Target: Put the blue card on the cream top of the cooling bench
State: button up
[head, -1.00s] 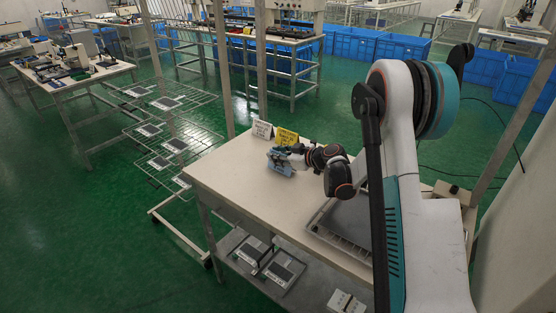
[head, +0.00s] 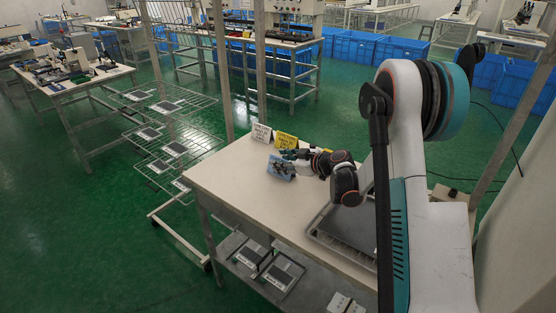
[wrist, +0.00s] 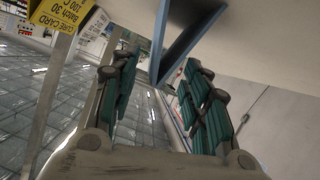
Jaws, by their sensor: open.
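The blue card (head: 281,169) is a small folded tent that appears to stand on the cream top (head: 233,182) of the bench in the head view. In the tilted wrist view the blue card (wrist: 184,45) shows nearly edge-on as a V, its wide side at the pale surface. My gripper (head: 292,157) is open at the card in the head view. In the wrist view the green finger pads of my gripper (wrist: 157,68) lie wide apart on either side of the card's fold, with visible gaps. My gripper partly hides the card in the head view.
A white card (head: 261,133) and a yellow card (head: 286,138) stand just behind the blue card. The yellow card also shows in the wrist view (wrist: 62,14). A grey tray (head: 345,225) lies at the bench's right. The bench's left front is clear.

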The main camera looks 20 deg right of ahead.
jog(key=p+v, duration=0.2)
jog(key=v, duration=0.7)
jog(key=shift+s, duration=0.15)
jog(key=shift+d+r, duration=0.1)
